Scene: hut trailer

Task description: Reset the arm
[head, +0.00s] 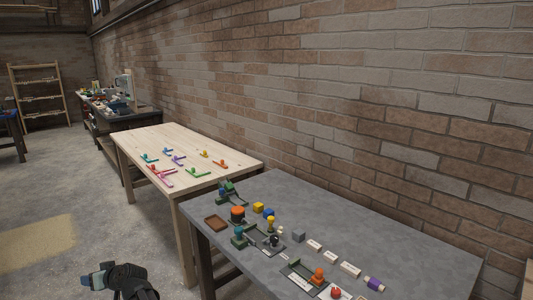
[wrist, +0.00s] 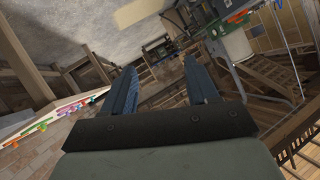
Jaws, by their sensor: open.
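My gripper (head: 97,277) shows at the lower left of the head view, above the concrete floor and to the left of the tables. Its blue fingers point left, away from the tables. In the wrist view my gripper (wrist: 163,88) has its two blue fingers spread wide apart with nothing between them. It is open and empty. Most of my arm is out of the head view, below its bottom edge.
A grey table (head: 400,233) at the right bears blocks, small fixtures and trays. A light wooden table (head: 135,139) behind it bears several coloured pieces. A dark workbench (head: 143,116) and a wooden shelf (head: 39,97) stand farther back. The floor (head: 95,215) at the left is clear.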

